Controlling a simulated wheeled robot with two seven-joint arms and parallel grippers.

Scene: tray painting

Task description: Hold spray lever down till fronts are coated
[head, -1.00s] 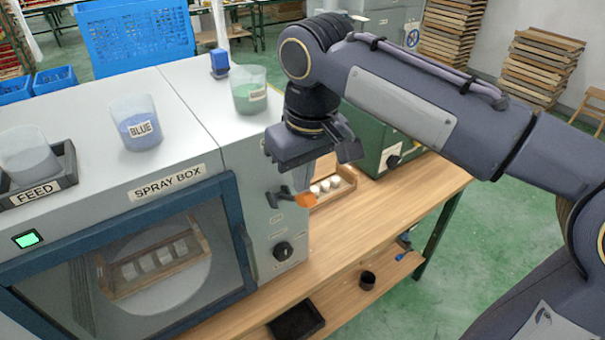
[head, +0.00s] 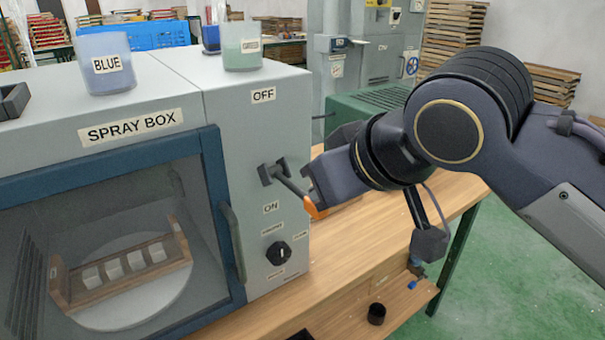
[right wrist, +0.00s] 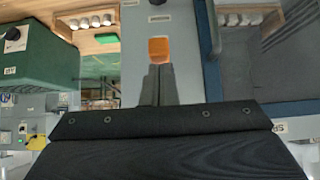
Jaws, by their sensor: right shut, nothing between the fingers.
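The spray box (head: 255,130) has a lever with an orange tip (head: 313,209) on its side panel, between the OFF and ON labels. The lever slopes down and outward from its pivot. My right gripper (head: 312,188) is shut and empty, right at the orange tip; the tip also shows just beyond the shut fingers in the right wrist view (right wrist: 158,48). I cannot tell whether they touch. Behind the box window, a wooden tray (head: 62,290) with several white blocks (head: 115,268) stands on a round pale turntable (head: 140,315). My left gripper is out of view.
A blue cup (head: 105,70) and a green cup (head: 240,50) stand on the box. A dark knob (head: 278,253) sits below the lever. The wooden bench (head: 370,230) right of the box has bare room. A small dark cup (head: 376,314) is on the lower shelf.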

